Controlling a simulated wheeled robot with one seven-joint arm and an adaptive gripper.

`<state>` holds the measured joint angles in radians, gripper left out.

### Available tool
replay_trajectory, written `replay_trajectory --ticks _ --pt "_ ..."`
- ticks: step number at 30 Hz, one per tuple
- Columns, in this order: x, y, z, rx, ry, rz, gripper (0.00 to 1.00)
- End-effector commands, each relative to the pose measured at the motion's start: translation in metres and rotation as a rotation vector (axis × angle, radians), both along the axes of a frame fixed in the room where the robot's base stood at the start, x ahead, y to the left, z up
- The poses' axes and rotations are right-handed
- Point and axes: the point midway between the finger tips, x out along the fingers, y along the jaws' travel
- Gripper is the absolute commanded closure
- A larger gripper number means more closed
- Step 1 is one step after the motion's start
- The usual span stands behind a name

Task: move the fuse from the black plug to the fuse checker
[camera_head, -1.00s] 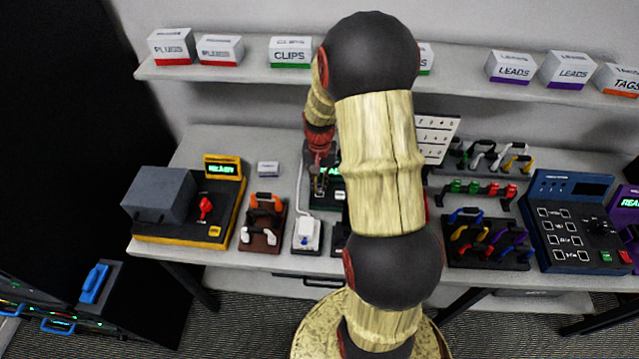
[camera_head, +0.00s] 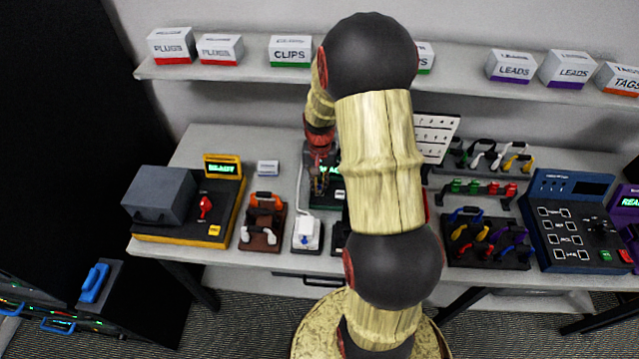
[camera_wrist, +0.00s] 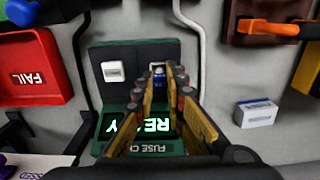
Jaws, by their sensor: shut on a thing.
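My gripper (camera_wrist: 160,78) has its long yellow-brown fingers over the green fuse checker (camera_wrist: 104,57) in the wrist view. The checker shows a lit READY display and a pale square button. The fingers are shut on a small pale-and-blue piece (camera_wrist: 159,71), which seems to be the fuse. Its lower end is hidden, so I cannot tell whether it touches the checker. In the head view my gripper (camera_head: 318,182) is partly seen against the checker (camera_head: 328,197), which my arm partly covers. I cannot make out the black plug for certain.
A white socket block with a cable (camera_head: 307,234), a brown tray with orange and white handles (camera_head: 262,226) and a yellow-edged tester (camera_head: 190,232) stand left of my arm. A red FAIL tray (camera_wrist: 38,75) and a small white box (camera_wrist: 256,113) flank the checker.

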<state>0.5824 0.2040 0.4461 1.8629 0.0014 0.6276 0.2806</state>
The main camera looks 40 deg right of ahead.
Motion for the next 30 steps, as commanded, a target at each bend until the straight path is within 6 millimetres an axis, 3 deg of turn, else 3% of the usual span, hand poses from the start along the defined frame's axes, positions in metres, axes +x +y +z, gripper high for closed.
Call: replay_trajectory --ticks 30 --pt "-0.0004 0.0003 -0.0081 0.001 0.001 0.0 0.99"
